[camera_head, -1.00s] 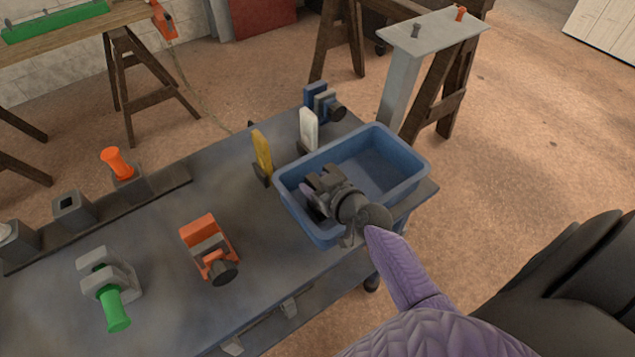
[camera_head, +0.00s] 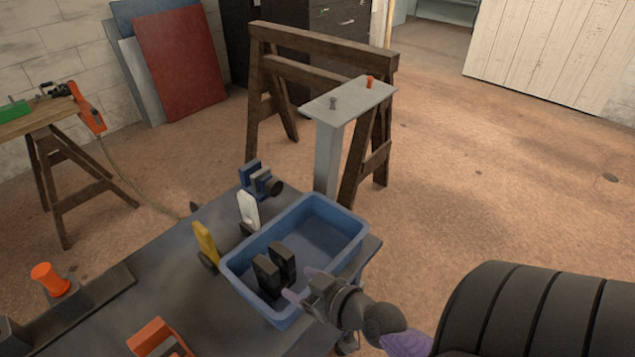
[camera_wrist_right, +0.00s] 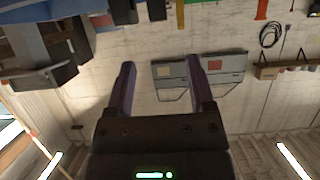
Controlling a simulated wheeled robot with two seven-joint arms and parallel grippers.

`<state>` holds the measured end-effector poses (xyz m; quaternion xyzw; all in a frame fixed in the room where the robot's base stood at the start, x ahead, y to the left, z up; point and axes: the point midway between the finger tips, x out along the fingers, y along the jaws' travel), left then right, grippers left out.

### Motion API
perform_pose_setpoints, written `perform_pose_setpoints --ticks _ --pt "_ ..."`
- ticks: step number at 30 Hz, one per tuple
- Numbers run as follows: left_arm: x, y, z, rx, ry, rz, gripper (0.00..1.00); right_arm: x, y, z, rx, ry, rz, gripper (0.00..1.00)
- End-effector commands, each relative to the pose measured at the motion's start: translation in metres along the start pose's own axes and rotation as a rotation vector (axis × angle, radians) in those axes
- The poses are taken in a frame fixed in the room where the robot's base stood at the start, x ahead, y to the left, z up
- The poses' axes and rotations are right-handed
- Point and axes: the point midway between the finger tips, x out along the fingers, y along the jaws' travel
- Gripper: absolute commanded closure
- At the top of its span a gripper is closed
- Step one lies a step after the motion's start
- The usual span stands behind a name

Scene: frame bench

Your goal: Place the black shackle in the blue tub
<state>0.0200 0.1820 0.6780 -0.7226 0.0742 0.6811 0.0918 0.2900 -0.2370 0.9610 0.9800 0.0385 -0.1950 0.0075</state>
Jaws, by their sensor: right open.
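The black shackle (camera_head: 266,276) stands in the near left part of the blue tub (camera_head: 358,243), its two dark prongs pointing up. The tub sits at the right end of the grey bench. My right gripper (camera_head: 300,284) is over the tub's near right rim, just right of the shackle. Its purple fingers are apart, with nothing between them in the right wrist view (camera_wrist_right: 160,85). Two dark prongs at the top of that view look like the shackle (camera_wrist_right: 156,10), beyond the fingertips. My left gripper is in neither view.
A yellow piece (camera_head: 206,243), a white piece (camera_head: 249,210) and a blue clamp-like thing (camera_head: 262,180) stand along the tub's far left side. An orange tool (camera_head: 155,338) is at the bottom. A grey post stand (camera_head: 330,150) and a wooden sawhorse (camera_head: 320,45) stand behind.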

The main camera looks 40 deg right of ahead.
Motion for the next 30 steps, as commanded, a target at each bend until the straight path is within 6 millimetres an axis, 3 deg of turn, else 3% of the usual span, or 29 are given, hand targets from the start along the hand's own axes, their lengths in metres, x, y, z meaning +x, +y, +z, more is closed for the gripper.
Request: perform_pose_setpoints --ticks 3,5,8,9,10,12,15,18,20,30 --pt "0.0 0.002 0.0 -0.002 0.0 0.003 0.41 -0.001 0.0 0.003 0.002 -0.006 0.001 0.31" --pt "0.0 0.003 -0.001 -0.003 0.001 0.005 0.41 0.003 -0.001 0.023 0.011 -0.059 0.008 0.31" --pt "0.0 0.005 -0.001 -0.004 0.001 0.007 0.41 0.005 -0.013 0.116 0.04 -0.3 0.025 0.31" --pt "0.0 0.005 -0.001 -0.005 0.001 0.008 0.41 -0.002 -0.023 0.164 0.041 -0.429 0.025 0.31" --pt "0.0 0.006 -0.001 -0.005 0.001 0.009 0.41 -0.011 -0.032 0.198 0.035 -0.526 0.021 0.31" --pt "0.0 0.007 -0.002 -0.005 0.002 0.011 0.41 -0.042 -0.053 0.266 0.0 -0.735 0.002 0.31" --pt "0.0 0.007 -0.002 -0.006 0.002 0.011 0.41 -0.091 -0.072 0.328 -0.074 -0.96 -0.036 0.31" --pt "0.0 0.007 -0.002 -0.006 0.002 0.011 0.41 -0.125 -0.079 0.356 -0.131 -1.081 -0.064 0.31" --pt "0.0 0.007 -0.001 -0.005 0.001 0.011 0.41 -0.134 -0.08 0.362 -0.147 -1.112 -0.071 0.31" --pt "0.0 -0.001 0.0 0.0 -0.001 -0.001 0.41 -0.136 -0.079 0.363 -0.149 -1.118 -0.071 0.31"
